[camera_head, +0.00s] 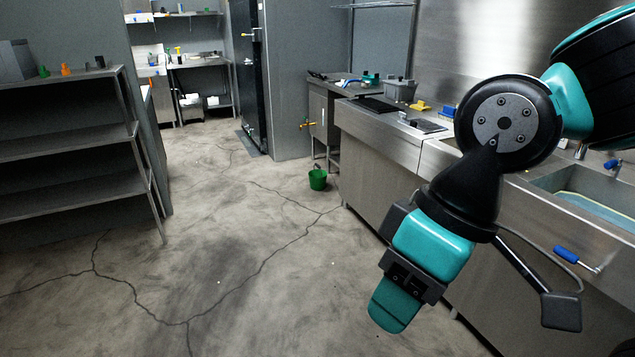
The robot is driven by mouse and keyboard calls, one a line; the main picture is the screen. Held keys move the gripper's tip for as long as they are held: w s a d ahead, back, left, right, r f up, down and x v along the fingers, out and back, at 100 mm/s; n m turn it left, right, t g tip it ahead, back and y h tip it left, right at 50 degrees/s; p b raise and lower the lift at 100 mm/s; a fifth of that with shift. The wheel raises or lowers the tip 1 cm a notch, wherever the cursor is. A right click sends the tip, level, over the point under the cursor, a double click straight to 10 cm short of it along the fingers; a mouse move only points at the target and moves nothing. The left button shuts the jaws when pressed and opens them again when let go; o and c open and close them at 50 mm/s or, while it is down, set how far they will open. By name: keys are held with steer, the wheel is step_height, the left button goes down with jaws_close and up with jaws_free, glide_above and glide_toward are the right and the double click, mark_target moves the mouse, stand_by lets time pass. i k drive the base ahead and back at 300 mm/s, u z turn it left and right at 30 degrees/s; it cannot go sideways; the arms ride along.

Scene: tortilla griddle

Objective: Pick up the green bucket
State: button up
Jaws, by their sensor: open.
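A small green bucket (317,181) stands upright on the concrete floor, right of the picture's middle, close to the foot of the steel counter. My gripper (395,300) is in the right foreground, pointing down, well nearer to me than the bucket and apart from it. It is open and I see nothing held in it. One teal finger pad faces me; the arm hides the rest of the gripper.
A steel counter (385,135) with a sink (590,205) runs along the right side. A steel shelf rack (65,145) stands at the left. A dark door (250,80) is at the back. The cracked floor (230,260) between is clear up to the bucket.

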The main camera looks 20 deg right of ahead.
mark_target(318, 176)
steer(key=u, duration=0.15)
steer(key=i, duration=0.85)
steer(key=u, duration=0.35)
steer(key=i, duration=4.05)
steer(key=z, duration=0.8)
steer(key=i, duration=2)
steer(key=z, duration=0.55)
steer(key=i, duration=0.35)
steer(key=z, duration=0.15)
